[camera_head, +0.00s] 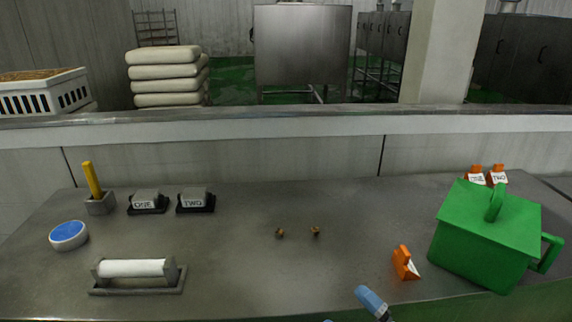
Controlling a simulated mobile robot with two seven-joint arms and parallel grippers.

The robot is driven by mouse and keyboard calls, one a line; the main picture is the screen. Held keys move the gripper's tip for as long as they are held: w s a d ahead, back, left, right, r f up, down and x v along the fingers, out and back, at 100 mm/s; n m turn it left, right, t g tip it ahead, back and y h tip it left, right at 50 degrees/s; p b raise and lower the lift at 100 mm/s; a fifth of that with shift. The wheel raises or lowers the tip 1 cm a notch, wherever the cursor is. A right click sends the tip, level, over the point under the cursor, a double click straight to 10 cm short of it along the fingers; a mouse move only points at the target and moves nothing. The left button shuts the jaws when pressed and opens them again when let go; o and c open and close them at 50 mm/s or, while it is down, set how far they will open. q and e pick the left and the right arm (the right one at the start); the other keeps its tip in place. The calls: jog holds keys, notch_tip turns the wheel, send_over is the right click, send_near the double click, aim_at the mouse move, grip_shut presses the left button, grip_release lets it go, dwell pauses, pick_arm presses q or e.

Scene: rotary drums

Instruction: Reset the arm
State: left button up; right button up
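Neither of my grippers can be made out in the head view. A light-blue rounded piece with a pale end (372,302) pokes in at the bottom edge, right of the middle. A sliver of blue shows at the bottom edge to its left. I cannot tell whether these are parts of my arms. The rest of both arms is out of the picture.
The grey table (230,270) is mostly clear in the middle, with two small brown pieces (280,232). A roller stand (135,269), blue-topped dish (68,235) and labelled blocks (195,199) are left. A green lidded box (485,235) and orange wedge (405,263) are right.

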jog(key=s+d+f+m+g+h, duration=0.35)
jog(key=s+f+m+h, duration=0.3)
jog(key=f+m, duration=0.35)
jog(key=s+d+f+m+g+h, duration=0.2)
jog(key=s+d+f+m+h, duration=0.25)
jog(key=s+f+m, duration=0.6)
pick_arm(q)
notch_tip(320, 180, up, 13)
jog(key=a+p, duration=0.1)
jog(key=p, duration=1.4)
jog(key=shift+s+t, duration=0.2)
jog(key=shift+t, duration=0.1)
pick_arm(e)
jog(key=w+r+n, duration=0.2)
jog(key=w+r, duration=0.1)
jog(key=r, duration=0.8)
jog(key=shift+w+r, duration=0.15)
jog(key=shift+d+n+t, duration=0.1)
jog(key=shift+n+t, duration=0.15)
